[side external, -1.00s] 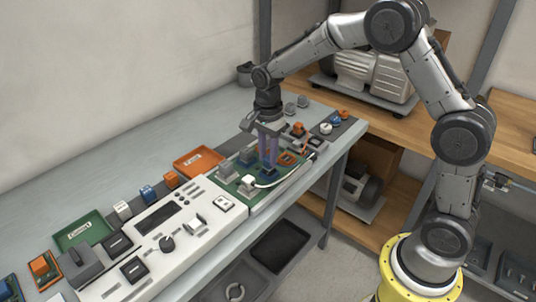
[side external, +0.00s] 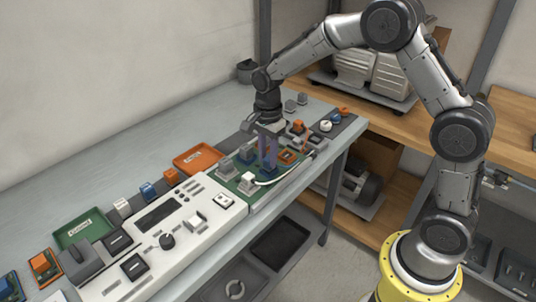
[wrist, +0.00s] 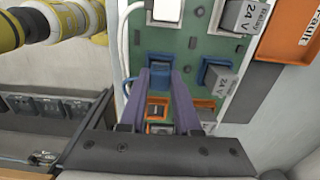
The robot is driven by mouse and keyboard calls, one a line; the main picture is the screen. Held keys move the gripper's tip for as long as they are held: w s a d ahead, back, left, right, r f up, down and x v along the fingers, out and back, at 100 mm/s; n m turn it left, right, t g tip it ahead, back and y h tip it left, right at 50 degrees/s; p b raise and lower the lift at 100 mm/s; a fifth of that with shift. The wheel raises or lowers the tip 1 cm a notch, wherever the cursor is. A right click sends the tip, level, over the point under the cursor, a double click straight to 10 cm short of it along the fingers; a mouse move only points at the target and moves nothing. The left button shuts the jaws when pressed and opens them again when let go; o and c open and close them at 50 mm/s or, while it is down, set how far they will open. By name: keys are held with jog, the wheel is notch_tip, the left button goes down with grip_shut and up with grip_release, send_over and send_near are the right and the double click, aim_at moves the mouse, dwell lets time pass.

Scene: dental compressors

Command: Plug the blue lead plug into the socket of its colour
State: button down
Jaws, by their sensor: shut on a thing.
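My gripper (wrist: 160,76) is shut on the blue lead plug (wrist: 160,60), whose top shows between the purple fingertips in the wrist view. In the side external view my gripper (side external: 268,168) points straight down at the green board (side external: 226,171), with blue at its fingertips. The plug is at or just above the board; the fingers hide its underside, so I cannot tell whether it is seated.
A white plug (wrist: 167,11) with a white cable sits on the board. Orange-framed sockets (wrist: 205,105) lie close to the fingers. An orange tray (side external: 198,158) and a green tray (side external: 84,229) stand behind the white panel (side external: 150,240). The table's back left is clear.

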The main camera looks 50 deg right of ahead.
jog(key=shift+f, duration=0.2)
jog(key=shift+c, duration=1.1)
grip_release()
jog(key=shift+r, duration=3.55)
